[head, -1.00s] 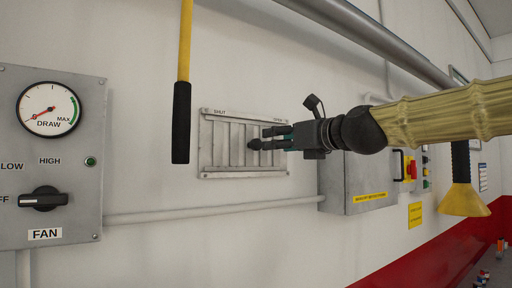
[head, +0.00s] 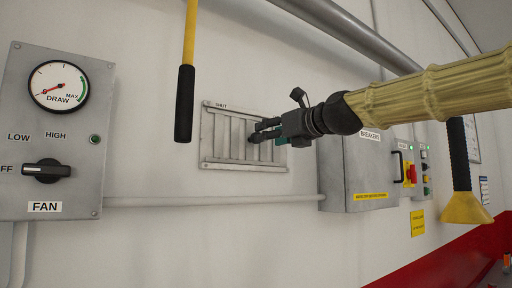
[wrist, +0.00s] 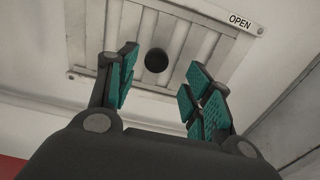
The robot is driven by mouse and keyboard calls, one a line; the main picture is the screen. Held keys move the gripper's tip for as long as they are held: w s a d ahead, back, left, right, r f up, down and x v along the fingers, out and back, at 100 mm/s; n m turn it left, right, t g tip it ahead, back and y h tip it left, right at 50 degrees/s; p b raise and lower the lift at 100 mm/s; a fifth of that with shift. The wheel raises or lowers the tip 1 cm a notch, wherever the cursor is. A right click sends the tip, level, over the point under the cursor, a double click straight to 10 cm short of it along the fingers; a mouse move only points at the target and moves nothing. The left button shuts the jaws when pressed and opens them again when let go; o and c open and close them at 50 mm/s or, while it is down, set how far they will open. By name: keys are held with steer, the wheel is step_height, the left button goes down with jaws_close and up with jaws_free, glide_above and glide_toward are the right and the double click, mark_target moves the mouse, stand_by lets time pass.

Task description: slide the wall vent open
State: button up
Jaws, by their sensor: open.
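The wall vent (head: 222,163) is a grey slatted metal plate on the white wall, with a SHUT label at its upper left in the head view. In the wrist view the vent (wrist: 188,43) fills the top, with an OPEN label at its right end. A round dark knob (wrist: 156,60) stands out from the slats. My gripper (head: 257,132) is in front of the vent's right half, pointing left. In the wrist view its open fingers (wrist: 160,88) with teal pads lie on either side of the knob.
A grey FAN panel (head: 88,108) with a gauge and rotary switch is at the left. A yellow handle with a black grip (head: 184,105) hangs before the wall, left of the vent. A breaker box (head: 362,170) is to the right. A pipe (head: 240,201) runs below.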

mark_target(250, 138)
steer(key=shift+w+a+f+b, duration=0.15)
steer(key=shift+w+a+b, duration=0.15)
steer(key=shift+b, duration=1.5)
steer(key=shift+r+p+x, duration=0.1)
steer(key=shift+p+x, duration=0.05)
steer(key=shift+x, duration=1.2)
steer(key=shift+r+p+x, duration=0.15)
steer(key=shift+x, duration=1.15)
steer(key=shift+a, duration=0.15)
